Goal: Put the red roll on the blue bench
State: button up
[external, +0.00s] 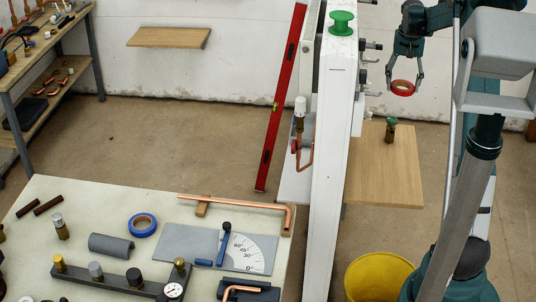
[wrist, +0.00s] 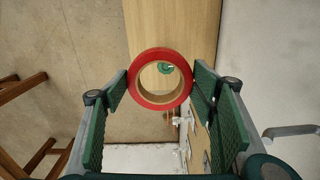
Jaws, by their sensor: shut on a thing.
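The red roll (external: 402,94) is a ring of red tape with a tan core. My gripper (external: 404,83) is shut on it at upper right, holding it in the air to the right of the white partition. In the wrist view the roll (wrist: 160,52) sits between the green finger pads of my gripper (wrist: 160,82), hole facing the camera. No bench top looks clearly blue. The workbench at back left has blue-grey legs (external: 91,55) and a brown top holding tools and fittings. The front table (external: 90,205) has a pale top.
A tall white partition (external: 333,160) with a green spool (external: 342,22) on top stands between my gripper and both tables. A wooden shelf (external: 390,180) carrying a green-topped fitting (external: 390,130) lies below my gripper. A yellow bucket (external: 378,277) stands below. A red level (external: 281,95) leans left of the partition.

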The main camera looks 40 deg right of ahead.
jog(key=s+a+f+b, duration=0.1)
jog(key=s+a+f, duration=0.45)
jog(key=f, duration=0.35)
jog(key=n+b, duration=0.2)
jog(key=n, duration=0.1)
send_over(380, 173)
notch_tip(380, 173, down, 7)
jog(key=shift+d, duration=0.2)
jog(key=shift+f+b, duration=0.4)
jog(key=shift+f, duration=2.75)
jog(key=shift+f, duration=1.85)
jog(key=shift+f+b, duration=0.1)
jog(key=shift+b, duration=0.25)
jog(key=o, duration=0.5)
jog(key=shift+f, duration=0.1)
jog(key=o, duration=0.4)
